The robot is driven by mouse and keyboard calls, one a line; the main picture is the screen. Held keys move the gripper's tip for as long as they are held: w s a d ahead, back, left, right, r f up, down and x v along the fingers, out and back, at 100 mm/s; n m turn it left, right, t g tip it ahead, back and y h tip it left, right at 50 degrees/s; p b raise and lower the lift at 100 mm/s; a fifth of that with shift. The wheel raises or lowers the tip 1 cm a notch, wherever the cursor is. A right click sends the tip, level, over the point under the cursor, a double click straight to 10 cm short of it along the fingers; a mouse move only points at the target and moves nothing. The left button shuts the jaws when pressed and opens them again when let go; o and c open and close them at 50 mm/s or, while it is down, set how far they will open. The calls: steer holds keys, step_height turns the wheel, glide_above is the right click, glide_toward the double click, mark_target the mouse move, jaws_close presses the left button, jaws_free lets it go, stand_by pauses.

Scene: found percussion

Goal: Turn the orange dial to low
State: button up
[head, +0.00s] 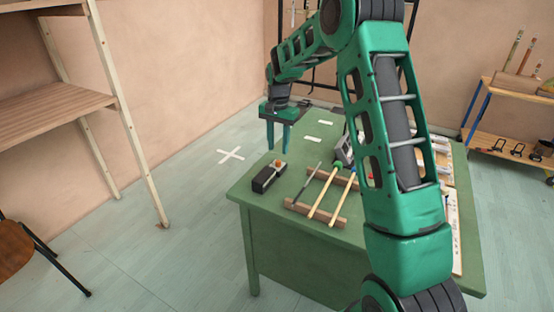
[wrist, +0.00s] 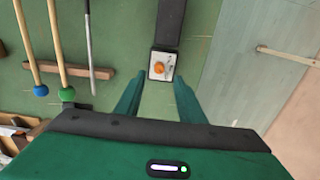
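The orange dial (wrist: 159,67) sits on a pale plate at the end of a black box (wrist: 169,24). In the head view the black box (head: 264,182) lies near the left corner of the green table, with the orange dial (head: 278,162) at its far end. My gripper (head: 278,150) points down above the table, close to the dial. In the wrist view my gripper (wrist: 157,92) is open, its two green fingers apart with the dial just beyond and between them. Nothing is held. The markings around the dial are too small to read.
Mallets with a blue head (wrist: 41,90) and a green head (wrist: 68,94) lie with a thin grey rod (wrist: 91,45) across wooden bars, beside the box. The green table (head: 260,212) has its edge close to the box. Wooden shelves (head: 55,110) stand at left.

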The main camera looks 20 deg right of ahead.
mark_target(278, 161)
step_height(278, 161, down, 6)
steer(key=shift+r, duration=0.1)
stand_by(0.4)
jaws_close()
